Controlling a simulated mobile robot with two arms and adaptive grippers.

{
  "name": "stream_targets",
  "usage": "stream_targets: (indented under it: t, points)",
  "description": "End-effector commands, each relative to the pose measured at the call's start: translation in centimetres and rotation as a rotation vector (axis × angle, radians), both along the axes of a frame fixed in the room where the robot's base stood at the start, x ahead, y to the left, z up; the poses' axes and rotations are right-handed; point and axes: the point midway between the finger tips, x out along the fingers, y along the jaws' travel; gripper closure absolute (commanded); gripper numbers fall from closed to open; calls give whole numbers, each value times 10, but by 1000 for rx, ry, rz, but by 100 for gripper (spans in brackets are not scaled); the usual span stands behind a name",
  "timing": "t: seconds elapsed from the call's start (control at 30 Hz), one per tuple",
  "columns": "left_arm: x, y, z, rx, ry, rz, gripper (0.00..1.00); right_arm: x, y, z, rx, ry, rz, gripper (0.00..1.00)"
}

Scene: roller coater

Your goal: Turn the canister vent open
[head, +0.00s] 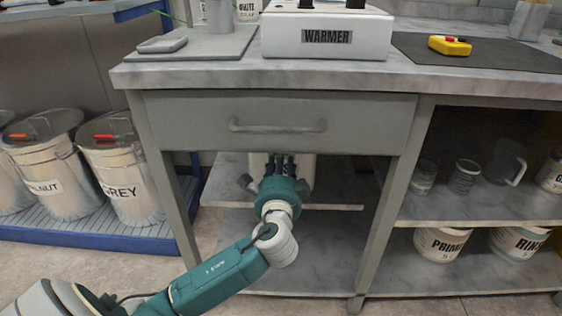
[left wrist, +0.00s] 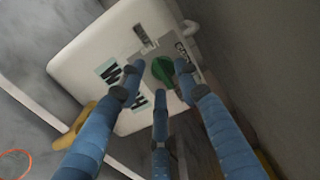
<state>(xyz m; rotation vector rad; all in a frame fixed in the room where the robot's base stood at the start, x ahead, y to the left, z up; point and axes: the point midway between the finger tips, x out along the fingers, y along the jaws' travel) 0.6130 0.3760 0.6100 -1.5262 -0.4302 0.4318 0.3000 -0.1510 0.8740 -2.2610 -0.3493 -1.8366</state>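The canister (left wrist: 88,52) is a white box-like body with dark lettering on pale labels, mostly filling the upper left wrist view. A green vent knob (left wrist: 163,71) sits on a grey plate on its face, with small partly hidden lettering beside it. In the head view the white canister (head: 308,166) stands on the shelf under the drawer, largely hidden behind my arm. My left gripper (head: 279,165) reaches in below the drawer. Its three blue fingers (left wrist: 158,82) are spread apart around the knob; contact cannot be told. My right gripper is in neither view.
The closed drawer (head: 280,121) and its handle hang just above my left arm. Table legs flank the opening. A warmer (head: 326,35) stands on the counter. Jars and buckets (head: 443,244) fill the right shelves. Labelled bins (head: 118,170) stand at left. The lower shelf is bare.

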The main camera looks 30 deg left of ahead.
Motion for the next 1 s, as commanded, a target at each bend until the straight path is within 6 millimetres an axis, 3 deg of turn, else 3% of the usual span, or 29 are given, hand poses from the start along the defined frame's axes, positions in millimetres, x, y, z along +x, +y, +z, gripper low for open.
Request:
stream_targets:
  t: [0.2,0.37,0.73,1.0]
  points:
    - [0,0,0,0,0,0,69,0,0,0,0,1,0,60]
    - [0,0,0,-1,-1,0,100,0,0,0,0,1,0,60]
    - [0,0,0,11,9,0,100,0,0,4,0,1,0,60]
    - [-1,0,2,70,48,0,100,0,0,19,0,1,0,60]
